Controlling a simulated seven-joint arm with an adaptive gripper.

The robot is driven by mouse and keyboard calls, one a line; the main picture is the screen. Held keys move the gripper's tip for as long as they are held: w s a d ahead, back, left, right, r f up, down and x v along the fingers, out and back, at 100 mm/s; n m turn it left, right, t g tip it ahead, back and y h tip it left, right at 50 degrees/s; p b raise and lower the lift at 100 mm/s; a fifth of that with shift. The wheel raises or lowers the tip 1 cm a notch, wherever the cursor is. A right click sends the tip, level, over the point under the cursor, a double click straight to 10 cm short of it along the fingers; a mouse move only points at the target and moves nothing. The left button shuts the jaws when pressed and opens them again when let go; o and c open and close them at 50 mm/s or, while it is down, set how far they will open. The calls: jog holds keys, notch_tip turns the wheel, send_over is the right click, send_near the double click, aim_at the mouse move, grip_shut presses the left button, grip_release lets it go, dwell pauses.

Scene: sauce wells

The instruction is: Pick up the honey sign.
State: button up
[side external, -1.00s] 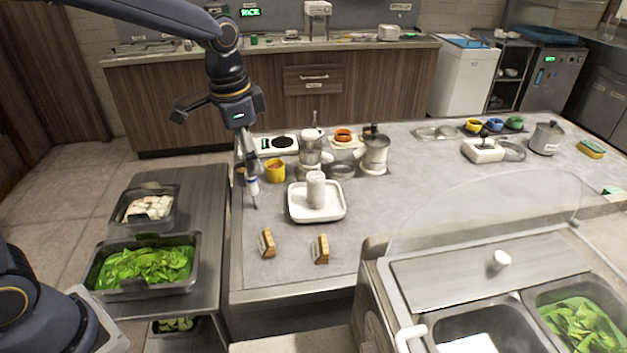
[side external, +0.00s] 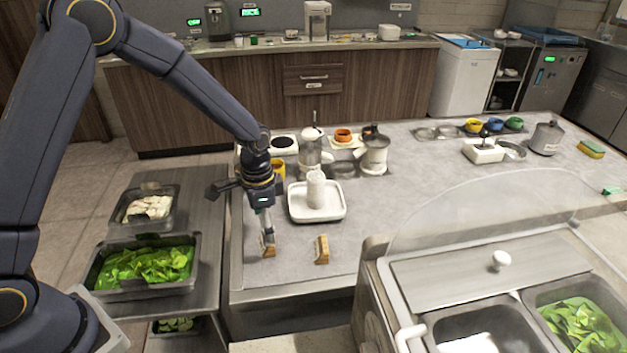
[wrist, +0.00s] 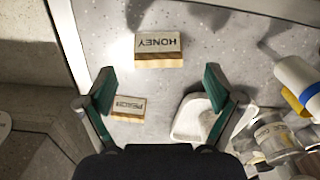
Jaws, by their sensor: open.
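The honey sign is a small wooden block with a pale face lettered HONEY. In the wrist view it (wrist: 158,47) lies ahead of the fingertips, upside down in the picture, centred between them sideways. In the side view the honey sign (side external: 270,252) is the left of two signs and is partly hidden by my gripper (side external: 266,238). My gripper, also in the wrist view (wrist: 158,88), is open with nothing between its fingers. It is down close by the honey sign; I cannot tell whether it touches it.
A second wooden sign (side external: 321,250), its lettering hard to read, stands to the right. The counter in front is clear.

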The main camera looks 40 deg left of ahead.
aim_at(266, 251)
notch_tip(266, 251, down, 5)
jog(key=shift+d+r, duration=0.1)
jog(key=shift+d, duration=0.05)
jog(key=c, duration=1)
